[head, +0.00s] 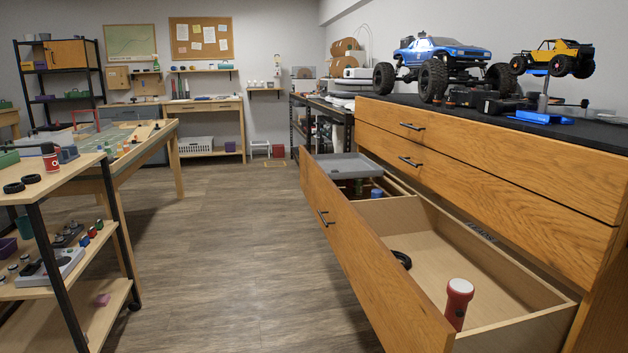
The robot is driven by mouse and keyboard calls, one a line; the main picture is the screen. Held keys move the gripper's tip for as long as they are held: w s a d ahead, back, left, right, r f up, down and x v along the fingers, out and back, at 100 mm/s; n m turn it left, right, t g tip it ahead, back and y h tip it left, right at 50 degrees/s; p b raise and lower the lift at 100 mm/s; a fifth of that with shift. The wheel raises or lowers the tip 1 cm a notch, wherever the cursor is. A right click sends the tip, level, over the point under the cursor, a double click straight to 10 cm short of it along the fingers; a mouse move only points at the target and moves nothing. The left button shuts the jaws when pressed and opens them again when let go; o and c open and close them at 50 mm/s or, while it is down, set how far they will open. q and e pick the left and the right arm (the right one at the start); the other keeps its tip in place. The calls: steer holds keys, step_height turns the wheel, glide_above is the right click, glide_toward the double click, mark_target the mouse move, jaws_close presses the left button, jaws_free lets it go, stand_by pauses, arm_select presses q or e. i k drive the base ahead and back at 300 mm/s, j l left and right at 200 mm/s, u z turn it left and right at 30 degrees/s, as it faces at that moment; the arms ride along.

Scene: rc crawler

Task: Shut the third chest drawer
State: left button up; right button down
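A wooden chest (490,165) stands along the right side. Its two upper drawers, the top one (480,147) and the second one (475,180), are shut. Neither of my grippers is in view.
A shelved cart (60,178) and a worktable (140,145) are at the left. The floor (230,240) between cart and drawer is clear.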

mark_target(520, 304)
steer(key=i+z, duration=0.1)
steer(key=z, duration=0.3)
steer(key=j+z, duration=0.15)
steer(key=z, duration=0.3)
steer(key=i+j+z, duration=0.1)
steer(key=z, duration=0.3)
steer(key=i+j+z, duration=0.1)
steer(key=j+z, duration=0.85)
steer(key=i+j+z, duration=0.1)
steer(key=j, duration=2.1)
